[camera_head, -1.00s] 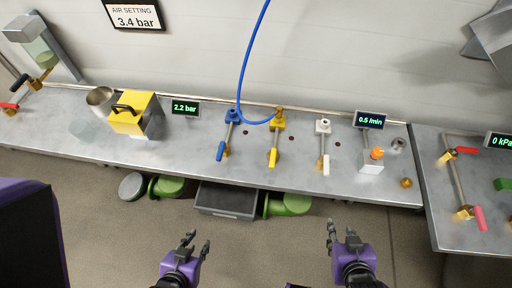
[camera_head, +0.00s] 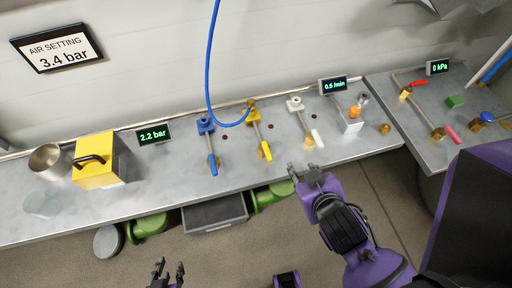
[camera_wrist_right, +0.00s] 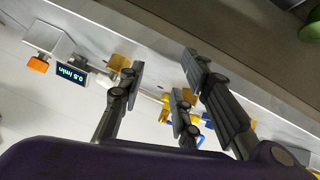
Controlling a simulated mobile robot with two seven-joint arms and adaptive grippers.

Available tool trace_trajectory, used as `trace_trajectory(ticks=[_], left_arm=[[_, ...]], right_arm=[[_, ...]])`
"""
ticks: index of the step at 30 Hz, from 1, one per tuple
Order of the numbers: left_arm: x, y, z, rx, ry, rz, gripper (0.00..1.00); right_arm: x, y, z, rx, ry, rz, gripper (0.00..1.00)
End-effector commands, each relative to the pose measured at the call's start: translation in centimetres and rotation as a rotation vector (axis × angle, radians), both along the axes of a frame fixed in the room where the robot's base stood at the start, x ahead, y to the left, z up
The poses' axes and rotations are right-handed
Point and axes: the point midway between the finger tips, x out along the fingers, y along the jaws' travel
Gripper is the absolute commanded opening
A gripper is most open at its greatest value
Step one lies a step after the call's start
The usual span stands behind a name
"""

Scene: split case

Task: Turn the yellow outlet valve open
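The yellow valve's handle (camera_head: 265,151) is at the front end of a pipe on the bench and points toward the bench's front edge. The pipe runs back to a yellow fitting (camera_head: 252,106), where a blue hose ends. My right gripper (camera_head: 305,172) is open and empty at the bench's front edge, right of the yellow handle and just in front of the white valve handle (camera_head: 317,138). In the right wrist view, the right gripper's fingers (camera_wrist_right: 165,78) are spread, with yellow parts (camera_wrist_right: 164,103) partly hidden behind them. My left gripper (camera_head: 169,271) is low, away from the bench, and appears open and empty.
A blue-handled valve (camera_head: 213,164) stands left of the yellow one. A yellow box (camera_head: 100,162) and metal cup (camera_head: 47,160) stand farther left. Displays read 2.2 bar (camera_head: 154,134) and 0.5 l/min (camera_head: 333,86). A dark crate (camera_head: 214,213) is under the bench.

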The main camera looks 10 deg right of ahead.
Motion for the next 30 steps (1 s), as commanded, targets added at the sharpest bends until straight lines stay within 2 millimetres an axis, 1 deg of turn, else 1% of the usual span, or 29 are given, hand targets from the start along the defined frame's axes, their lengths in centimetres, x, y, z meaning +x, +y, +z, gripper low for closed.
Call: trace_trajectory(ticks=[1,2,3,5,6,8,9,11,12,13,14,15,16,17,18,19,20,21,23,24,26,27,29,30], left_arm=[[0.0,0.0,0.0,0.001,0.000,-0.001,0.27],[0.0,0.1,0.0,0.002,0.001,-0.002,0.27],[-0.2,0.2,-0.1,0.004,0.003,-0.003,0.27],[-0.3,0.3,-0.2,0.006,0.005,-0.005,0.27],[-0.3,0.3,-0.2,0.006,0.006,-0.005,0.27],[-0.3,0.1,-0.3,0.004,0.006,-0.006,0.27],[-0.3,-0.1,-0.3,0.001,0.006,-0.005,0.27],[-0.3,-0.4,-0.3,-0.006,0.005,-0.003,0.27],[-0.3,-0.7,-0.3,-0.010,0.005,-0.001,0.27],[-0.2,-0.8,-0.3,-0.013,0.005,0.001,0.27],[-0.2,-0.8,-0.3,-0.014,0.005,0.002,0.27],[-0.2,-0.8,-0.3,-0.014,0.005,0.002,0.27],[-0.2,-0.8,-0.3,-0.013,0.004,0.003,0.27],[-0.2,-0.7,-0.3,-0.012,0.004,0.003,0.27],[-0.2,-0.6,-0.4,-0.010,0.004,0.004,0.27],[-0.2,-0.5,-0.4,-0.009,0.004,0.004,0.27],[-0.2,-0.4,-0.4,-0.008,0.004,0.005,0.27],[-0.2,-0.3,-0.4,-0.007,0.004,0.005,0.27],[-0.2,-0.2,-0.4,-0.005,0.003,0.005,0.27],[-0.2,-0.2,-0.4,-0.004,0.003,0.006,0.27],[-0.2,-0.1,-0.4,-0.002,0.003,0.006,0.27],[-0.2,0.0,-0.4,-0.002,0.003,0.005,0.27],[-0.2,0.0,-0.5,0.000,0.004,0.005,0.27],[-0.2,0.0,-0.5,0.000,0.004,0.004,0.27]], right_arm=[[3.2,1.4,2.7,-0.009,-0.120,0.055,0.31],[4.5,2.2,4.1,-0.013,-0.181,0.082,0.31],[6.3,3.4,6.1,-0.016,-0.264,0.124,0.31],[8.6,5.5,9.4,-0.021,-0.396,0.196,0.31],[9.8,7.2,11.7,-0.022,-0.487,0.254,0.31],[11.3,10.2,15.6,-0.024,-0.634,0.358,0.31],[11.8,12.5,18.4,-0.025,-0.736,0.443,0.31],[11.7,16.5,22.3,-0.023,-0.890,0.592,0.31],[11.0,19.2,24.7,-0.025,-0.989,0.710,0.31],[10.1,21.3,26.2,-0.027,-1.059,0.807,0.31],[8.9,23.4,27.4,-0.032,-1.121,0.909,0.31],[7.1,25.9,28.5,-0.041,-1.194,1.054,0.31],[5.6,27.6,28.9,-0.053,-1.239,1.168,0.31],[4.0,29.0,28.9,-0.067,-1.273,1.285,0.31],[1.9,30.6,28.4,-0.092,-1.304,1.446,0.31],[0.4,31.5,27.6,-0.117,-1.313,1.569,0.31],[-0.9,32.1,26.6,-0.148,-1.311,1.692,0.31],[-2.5,32.4,24.8,-0.199,-1.289,1.858,0.31],[-4.0,31.8,21.6,-0.294,-1.212,2.100,0.31],[-4.4,30.7,19.3,-0.371,-1.129,2.251,0.31],[-3.9,28.2,15.9,-0.508,-0.958,2.452,0.31],[-3.0,26.0,14.0,-0.607,-0.821,2.560,0.31],[-1.0,22.3,11.9,-0.759,-0.597,2.676,0.31],[0.5,19.8,11.1,-0.854,-0.443,2.723,0.31]])
